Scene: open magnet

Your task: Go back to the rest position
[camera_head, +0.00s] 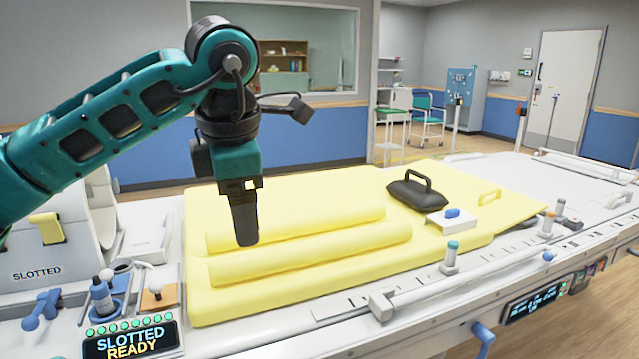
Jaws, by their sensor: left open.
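My left arm comes in from the left, and my left gripper (245,225) points down over the yellow pad (340,295). I cannot tell whether the fingertips touch the bolsters. My right gripper is out of view.
A black bag-like object with a handle (418,193) and a white block with a blue knob (451,219) sit on the pad's right part. A rail with knobs lines the front edge.

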